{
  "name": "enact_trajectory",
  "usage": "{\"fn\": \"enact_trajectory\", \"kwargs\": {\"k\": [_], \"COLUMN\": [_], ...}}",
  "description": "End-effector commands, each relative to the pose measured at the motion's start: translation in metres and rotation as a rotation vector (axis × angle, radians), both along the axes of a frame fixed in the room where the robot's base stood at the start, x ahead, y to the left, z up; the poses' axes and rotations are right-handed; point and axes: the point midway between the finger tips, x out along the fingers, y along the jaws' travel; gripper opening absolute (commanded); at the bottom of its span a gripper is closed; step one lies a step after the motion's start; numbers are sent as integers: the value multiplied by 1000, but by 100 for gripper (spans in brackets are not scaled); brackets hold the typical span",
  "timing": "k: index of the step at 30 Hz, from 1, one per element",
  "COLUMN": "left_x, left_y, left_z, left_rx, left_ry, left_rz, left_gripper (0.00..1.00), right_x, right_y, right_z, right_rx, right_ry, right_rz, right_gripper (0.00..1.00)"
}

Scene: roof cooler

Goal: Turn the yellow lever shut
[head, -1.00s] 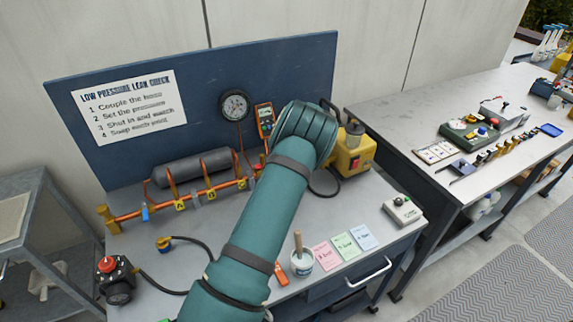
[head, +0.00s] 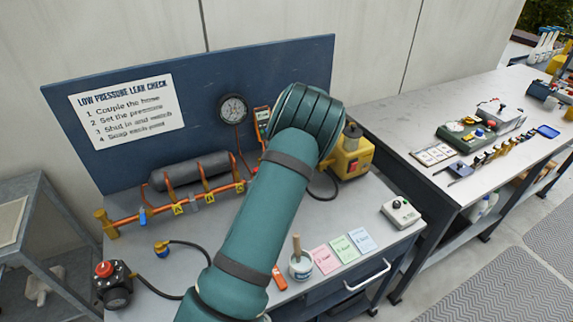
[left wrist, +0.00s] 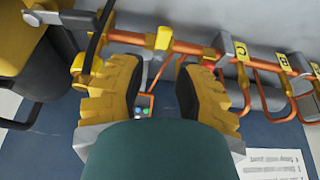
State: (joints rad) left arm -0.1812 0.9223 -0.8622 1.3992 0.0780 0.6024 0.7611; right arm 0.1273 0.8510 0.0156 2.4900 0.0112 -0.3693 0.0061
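In the left wrist view, a copper pipe (left wrist: 195,48) crosses the top of the picture. A small yellow piece (left wrist: 163,38) sits on it and looks like the yellow lever; its exact angle is hard to tell. My left gripper (left wrist: 157,78) is open, its two chunky yellow fingers apart below the pipe, with the yellow piece beyond the gap between them. I see nothing held, and cannot tell if a finger touches the pipe. In the head view my teal arm hides the left gripper and the right end of the pipe (head: 128,215). My right gripper is not in view.
A yellow pump (head: 352,155) stands right of my arm. A grey cylinder (head: 190,170) lies behind the pipe. A gauge (head: 233,108) and a multimeter (head: 262,120) are at the blue backboard (head: 300,70). A brush pot (head: 301,266) and coloured cards (head: 343,246) lie in front.

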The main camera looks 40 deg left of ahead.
Motion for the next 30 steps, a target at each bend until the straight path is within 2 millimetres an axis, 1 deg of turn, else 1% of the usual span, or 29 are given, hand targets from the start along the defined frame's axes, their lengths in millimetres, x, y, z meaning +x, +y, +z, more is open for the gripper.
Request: {"fn": "enact_trajectory", "kwargs": {"k": [1, 3, 6, 9, 14, 27, 30], "left_x": [-1, -3, -6, -7, -8, -8, -8], "left_y": [-4, -8, -13, -16, -17, -17, -17], "left_z": [10, 21, 33, 41, 45, 45, 49], "left_rx": [0, 0, 0, 0, 0, 1, 1], "left_ry": [0, -2, 0, 0, 1, 1, 1], "left_rz": [-1, -2, -1, -1, 0, -1, -1], "left_gripper": [32, 32, 32, 32, 32, 32, 32], "right_x": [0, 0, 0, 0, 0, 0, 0], "right_y": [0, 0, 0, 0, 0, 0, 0], "right_z": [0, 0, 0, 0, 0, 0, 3], "right_rx": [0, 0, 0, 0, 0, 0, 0], "right_ry": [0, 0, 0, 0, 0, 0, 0], "right_rz": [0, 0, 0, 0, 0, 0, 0], "right_gripper": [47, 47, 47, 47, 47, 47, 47]}}
